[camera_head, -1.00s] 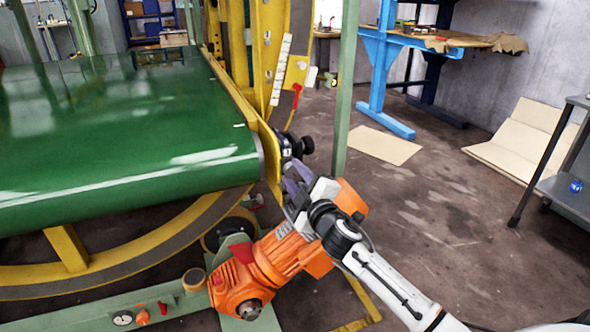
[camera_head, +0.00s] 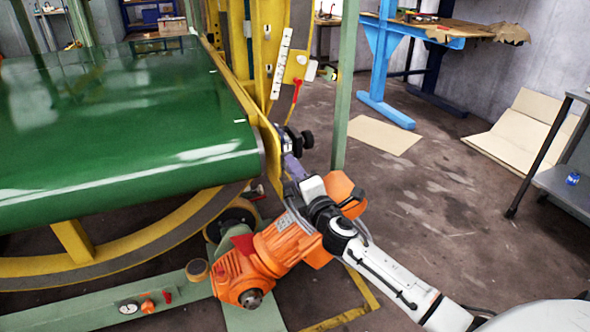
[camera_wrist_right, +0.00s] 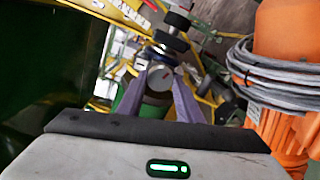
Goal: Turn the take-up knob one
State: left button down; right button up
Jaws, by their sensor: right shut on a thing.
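My right gripper (camera_head: 293,170) is at the lower right corner of the green belt's yellow frame. In the right wrist view its two purple fingers (camera_wrist_right: 161,95) stand on either side of a round knob with a pale grey face (camera_wrist_right: 161,77) and a small red mark, and are shut on it. In the head view the fingers and arm hide this knob. A black knob (camera_head: 306,139) sticks out of the frame just above the fingertips; black knobs (camera_wrist_right: 171,41) also show beyond the fingers in the wrist view. My left gripper is not in view.
An orange motor (camera_head: 255,265) lies right below my right arm, with grey cable beside the gripper in the wrist view (camera_wrist_right: 265,80). A green post (camera_head: 345,90) stands close behind. The green belt (camera_head: 120,130) fills the left.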

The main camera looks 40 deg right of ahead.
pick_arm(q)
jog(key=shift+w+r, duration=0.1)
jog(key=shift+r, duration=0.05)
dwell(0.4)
pick_arm(e)
jog(key=o, duration=1)
jog(key=shift+o, duration=0.2)
pick_arm(q)
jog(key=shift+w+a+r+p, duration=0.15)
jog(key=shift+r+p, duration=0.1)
jog(key=shift+p, duration=0.15)
pick_arm(e)
jog(key=v, duration=1)
jog(key=shift+s, duration=0.15)
